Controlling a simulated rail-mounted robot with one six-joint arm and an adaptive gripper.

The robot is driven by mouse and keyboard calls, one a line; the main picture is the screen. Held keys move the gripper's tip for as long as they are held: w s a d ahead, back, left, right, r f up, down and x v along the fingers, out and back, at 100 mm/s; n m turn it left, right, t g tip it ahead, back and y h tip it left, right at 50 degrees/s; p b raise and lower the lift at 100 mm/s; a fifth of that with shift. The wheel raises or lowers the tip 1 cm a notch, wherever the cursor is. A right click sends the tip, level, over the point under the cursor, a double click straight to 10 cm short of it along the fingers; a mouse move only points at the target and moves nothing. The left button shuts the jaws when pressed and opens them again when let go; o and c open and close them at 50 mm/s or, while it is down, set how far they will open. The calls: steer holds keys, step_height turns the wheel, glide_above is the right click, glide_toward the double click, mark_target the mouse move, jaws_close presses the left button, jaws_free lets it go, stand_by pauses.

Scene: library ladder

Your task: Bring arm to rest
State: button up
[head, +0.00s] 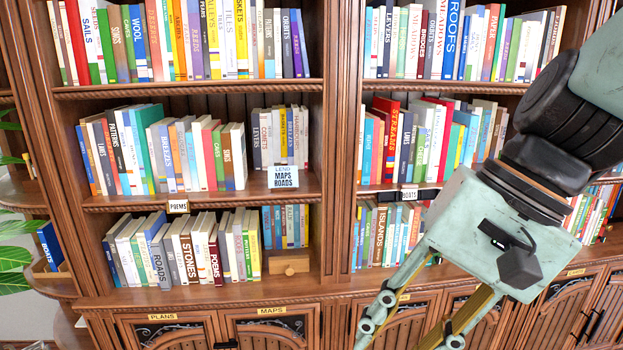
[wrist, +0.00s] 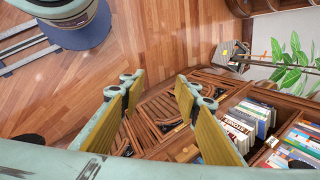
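My arm (head: 590,90) comes in from the upper right of the head view, in front of the bookcase. My gripper (head: 415,322) hangs below it, its two fingers pointing down and left past the bottom edge. The fingertips are outside the head view. In the wrist view, my gripper (wrist: 160,88) has its yellow-padded fingers spread well apart, with nothing between them. Cabinet doors and wooden floor show beyond the gap. No held object shows in either view.
Cabinet doors (head: 170,330) lie below. Open wooden floor (wrist: 165,40) lies beyond my fingers.

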steer(key=s+d+r+n+t+h, duration=0.2)
steer(key=s+d+n+t+h, duration=0.1)
steer(key=d, duration=0.8)
steer(key=shift+s+r+n+h, duration=0.3)
steer(key=shift+s+n+h, duration=0.6)
steer(key=shift+s, duration=0.85)
steer(key=shift+a, duration=0.1)
